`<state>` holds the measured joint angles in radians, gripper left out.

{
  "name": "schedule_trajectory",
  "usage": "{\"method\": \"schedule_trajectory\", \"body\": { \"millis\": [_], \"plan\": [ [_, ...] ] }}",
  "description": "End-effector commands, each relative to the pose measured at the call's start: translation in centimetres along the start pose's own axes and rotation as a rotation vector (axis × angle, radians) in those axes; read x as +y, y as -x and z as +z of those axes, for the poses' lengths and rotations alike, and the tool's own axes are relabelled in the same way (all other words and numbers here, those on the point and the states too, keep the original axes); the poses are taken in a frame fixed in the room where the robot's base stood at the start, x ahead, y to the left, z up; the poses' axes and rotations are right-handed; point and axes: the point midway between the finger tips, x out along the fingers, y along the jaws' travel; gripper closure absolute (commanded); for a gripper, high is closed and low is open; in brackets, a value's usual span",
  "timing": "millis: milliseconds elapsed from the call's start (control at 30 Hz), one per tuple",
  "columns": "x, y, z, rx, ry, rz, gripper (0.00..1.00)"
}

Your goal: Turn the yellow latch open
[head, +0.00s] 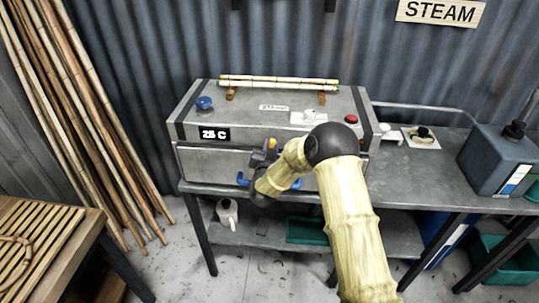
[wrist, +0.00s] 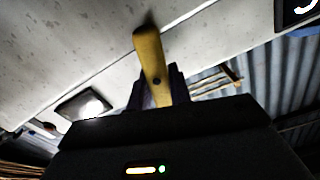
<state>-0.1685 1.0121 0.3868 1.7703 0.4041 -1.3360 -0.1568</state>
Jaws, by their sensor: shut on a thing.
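The yellow latch (head: 271,143) is on the front of the grey metal steam box (head: 215,165), near its top edge. In the wrist view the latch (wrist: 149,52) is a yellow bar with a dark pivot spot, standing close to upright in the picture with a slight tilt. My gripper (head: 264,155) is at the box front, and its two dark fingers (wrist: 158,92) are shut on the latch's lower part as seen in the wrist view. My gripper and arm hide part of the box front in the head view.
A blue handle (head: 243,179) shows at both sides of my gripper. A blue knob (head: 204,103), bamboo poles (head: 265,83) on supports and a red button (head: 351,119) are on the box top. A dark jug (head: 495,160) stands on the metal bench (head: 425,175) at right.

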Motion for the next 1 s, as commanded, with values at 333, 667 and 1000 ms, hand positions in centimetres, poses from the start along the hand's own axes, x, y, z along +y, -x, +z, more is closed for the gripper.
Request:
{"method": "schedule_trajectory", "body": {
  "millis": [333,667,1000],
  "plan": [
    [0.7,0.0,0.8,0.005,-0.316,-0.001,1.00],
    [1.1,0.0,1.1,0.002,-0.620,-0.001,1.00],
    [1.4,0.0,1.4,0.002,-0.935,-0.001,1.00]
  ]
}}
